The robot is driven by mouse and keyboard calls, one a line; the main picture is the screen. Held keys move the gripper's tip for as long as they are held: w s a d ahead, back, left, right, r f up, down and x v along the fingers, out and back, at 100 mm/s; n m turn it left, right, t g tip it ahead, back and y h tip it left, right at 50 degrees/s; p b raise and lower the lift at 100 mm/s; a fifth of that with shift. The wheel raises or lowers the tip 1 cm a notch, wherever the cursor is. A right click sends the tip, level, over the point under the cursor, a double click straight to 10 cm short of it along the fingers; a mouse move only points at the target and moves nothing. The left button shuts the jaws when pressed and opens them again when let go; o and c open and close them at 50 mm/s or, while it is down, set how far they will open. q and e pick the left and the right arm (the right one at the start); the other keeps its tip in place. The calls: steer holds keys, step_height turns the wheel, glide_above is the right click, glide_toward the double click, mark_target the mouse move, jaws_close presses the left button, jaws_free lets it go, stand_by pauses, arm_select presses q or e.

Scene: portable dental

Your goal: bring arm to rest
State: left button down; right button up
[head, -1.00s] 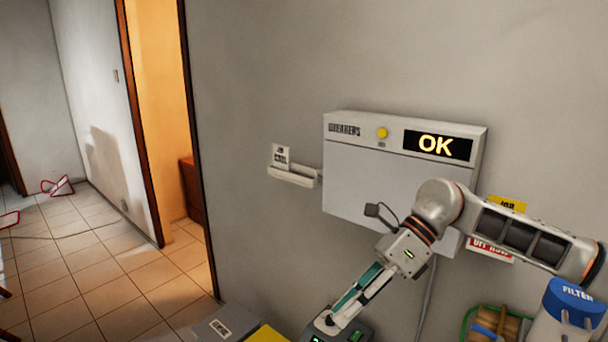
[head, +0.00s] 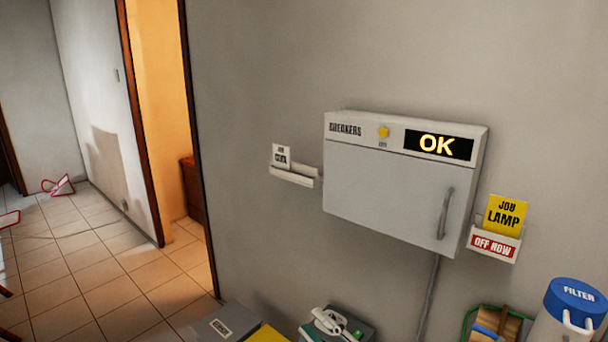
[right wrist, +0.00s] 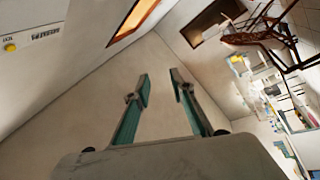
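My right gripper (right wrist: 160,92) shows in the right wrist view with its two fingers apart and nothing between them. Bare wall and a doorway lie beyond the fingertips. No part of either arm shows in the head view now, and my left gripper is in neither current view. The grey breaker box (head: 385,195) hangs on the wall with its door shut and its display (head: 438,145) reading OK. Its left part also shows in the right wrist view (right wrist: 35,50), at the upper left.
A yellow JOB LAMP card (head: 505,214) stands in an OFF NOW holder (head: 493,245) right of the box. Another card (head: 281,157) stands in a left holder. Below are a device with a white handpiece (head: 328,322), a grey box (head: 222,327) and a blue-lidded FILTER canister (head: 575,300).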

steer(key=s+d+f+m+h, duration=0.3)
steer(key=d+f+m+h, duration=0.25)
steer(key=f, duration=0.45)
steer(key=s+d+f+m+h, duration=0.3)
steer(key=d+f+m+h, duration=0.25)
steer(key=f, duration=0.45)
steer(key=s+d+f+m+g+h, duration=0.1)
steer(key=s+d+f+m+g, duration=0.1)
steer(key=s+d+f, duration=0.2)
steer(key=s+d+f+m+g+h, duration=0.1)
steer(key=s+d+f+m+g, duration=0.1)
steer(key=s+f, duration=0.6)
steer(key=shift+s+d+m, duration=0.8)
steer(key=shift+s+d, duration=0.05)
steer(key=shift+d, duration=0.4)
